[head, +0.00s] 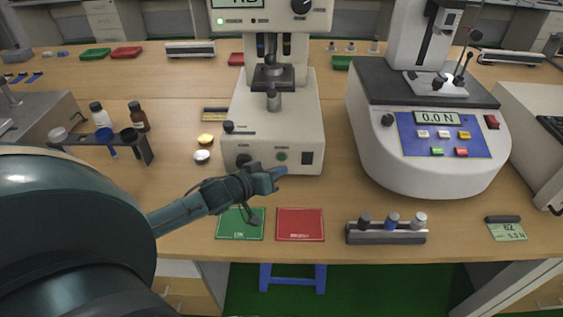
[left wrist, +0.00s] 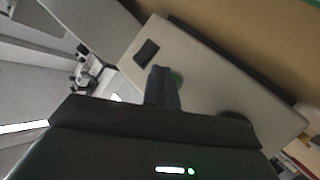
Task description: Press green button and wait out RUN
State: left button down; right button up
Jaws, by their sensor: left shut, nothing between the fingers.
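The white testing machine (head: 275,115) stands at the middle of the bench. Its green button (head: 281,156) is on the low front face, between a dark knob (head: 243,160) and a black switch (head: 307,158). My left gripper (head: 278,172) is shut and empty, its tips just in front of and slightly below the button. My right gripper is out of view.
A green card (head: 240,224) and a red card (head: 300,224) lie at the front edge. A holder with several cylinders (head: 386,236) stands right of them. A second tester (head: 430,130) reads 0.0 N. Bottles (head: 138,116) and a dark rack (head: 104,150) are at the left.

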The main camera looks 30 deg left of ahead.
aim_at(282, 157)
pick_arm(q)
jog(key=shift+w+a, duration=0.3)
jog(key=shift+w, duration=0.2)
dwell(0.8)
jog(key=shift+w, duration=0.1)
dwell(0.8)
jog(key=shift+w+a+r, duration=0.1)
jog(key=shift+w+a, duration=0.15)
jog(key=shift+w, duration=0.1)
